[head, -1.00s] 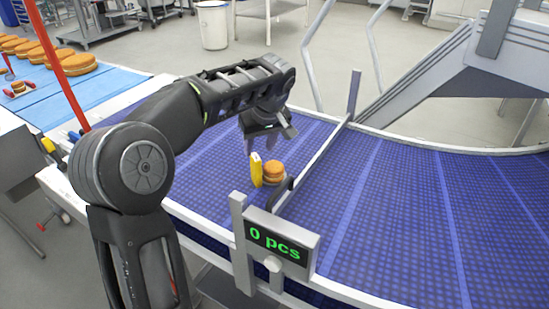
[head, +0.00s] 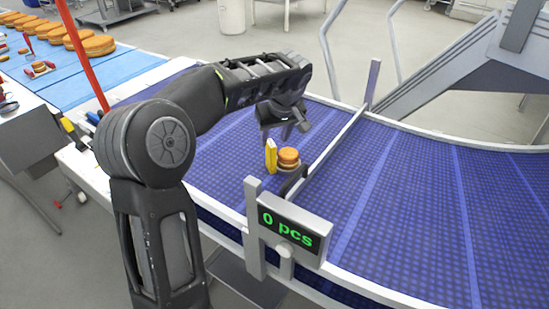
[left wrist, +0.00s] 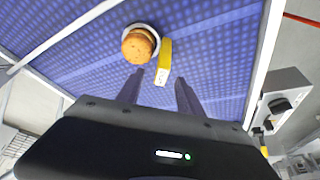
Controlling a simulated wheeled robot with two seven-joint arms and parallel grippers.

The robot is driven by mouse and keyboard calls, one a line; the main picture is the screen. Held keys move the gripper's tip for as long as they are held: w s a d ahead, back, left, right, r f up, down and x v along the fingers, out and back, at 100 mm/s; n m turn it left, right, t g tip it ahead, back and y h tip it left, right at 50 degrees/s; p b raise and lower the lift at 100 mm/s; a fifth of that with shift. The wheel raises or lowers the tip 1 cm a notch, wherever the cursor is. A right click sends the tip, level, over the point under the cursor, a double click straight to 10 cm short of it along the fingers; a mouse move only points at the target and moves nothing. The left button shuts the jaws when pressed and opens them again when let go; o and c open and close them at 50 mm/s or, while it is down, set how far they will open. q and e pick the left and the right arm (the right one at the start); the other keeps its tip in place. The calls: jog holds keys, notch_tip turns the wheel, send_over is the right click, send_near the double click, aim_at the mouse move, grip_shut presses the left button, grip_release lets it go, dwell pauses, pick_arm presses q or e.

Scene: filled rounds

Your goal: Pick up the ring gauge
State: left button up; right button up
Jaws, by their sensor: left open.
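The ring gauge shows as a pale grey ring (left wrist: 127,34) around a filled round (left wrist: 140,45), with a yellow upright grip (left wrist: 164,62) close beside it. In the head view the yellow grip (head: 271,156) stands on the blue belt just left of the round (head: 288,157); the ring is mostly hidden there. My left gripper (head: 284,134) is open above them, pointing down. In the left wrist view its two fingers (left wrist: 159,80) point toward the yellow grip, which lies between their lines beyond the tips. Nothing is held. My right gripper is not in view.
A pale guide rail (head: 335,142) crosses the belt (head: 400,190) just right of the round. A counter sign reading 0 pcs (head: 290,229) stands at the near edge. A blue-topped table with several rounds (head: 97,46) is at the far left. The belt beyond the rail is clear.

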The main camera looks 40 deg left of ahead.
aim_at(272, 144)
pick_arm(q)
jog(key=p+x, duration=0.1)
jog(key=x, duration=0.4)
jog(key=shift+s+a+f, duration=0.1)
jog(key=shift+s, duration=0.05)
jog(key=shift+c, duration=0.3)
grip_shut()
dwell(0.4)
